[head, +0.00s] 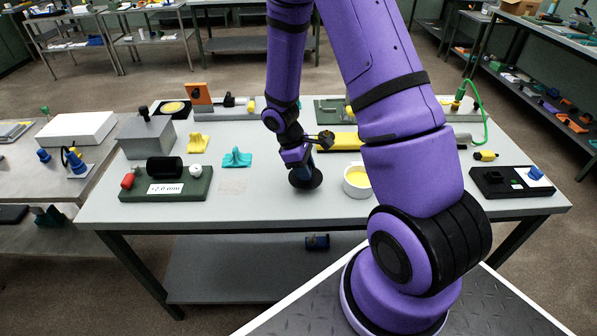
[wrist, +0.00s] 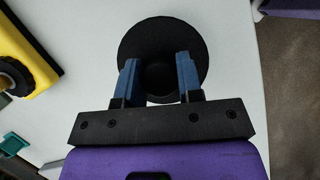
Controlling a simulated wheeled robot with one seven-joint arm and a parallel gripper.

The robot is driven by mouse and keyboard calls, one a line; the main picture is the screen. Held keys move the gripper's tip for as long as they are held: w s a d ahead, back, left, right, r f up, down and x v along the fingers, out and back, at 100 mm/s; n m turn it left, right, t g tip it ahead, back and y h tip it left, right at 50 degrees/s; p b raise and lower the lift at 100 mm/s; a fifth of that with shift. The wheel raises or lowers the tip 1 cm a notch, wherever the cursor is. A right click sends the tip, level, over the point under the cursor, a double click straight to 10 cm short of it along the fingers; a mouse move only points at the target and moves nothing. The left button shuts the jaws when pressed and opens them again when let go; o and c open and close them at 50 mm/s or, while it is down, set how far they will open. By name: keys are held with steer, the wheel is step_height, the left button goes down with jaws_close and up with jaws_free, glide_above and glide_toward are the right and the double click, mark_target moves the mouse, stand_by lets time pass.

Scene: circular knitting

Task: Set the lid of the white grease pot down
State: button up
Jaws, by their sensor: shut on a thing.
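The lid is a round black disc with a knob. It shows in the head view (head: 312,184) near the table's front middle, and in the wrist view (wrist: 163,30). My gripper (head: 303,170) is shut on its knob, with blue fingers either side of it in the wrist view (wrist: 160,80). The lid looks roughly level, at or just above the tabletop; I cannot tell if it touches. The white grease pot (head: 348,187) stands open just right of the lid, with yellow grease inside, partly hidden by my arm.
The grey table (head: 265,205) is bare in front of the lid. A teal bracket (head: 236,158) and a green block with a black cylinder (head: 166,192) stand to the left. A yellow bar (head: 342,141) lies behind. A black tray (head: 508,183) is at the right.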

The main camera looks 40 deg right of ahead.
steer(key=shift+f, duration=1.4)
steer(key=shift+f, duration=0.1)
steer(key=o, duration=0.9)
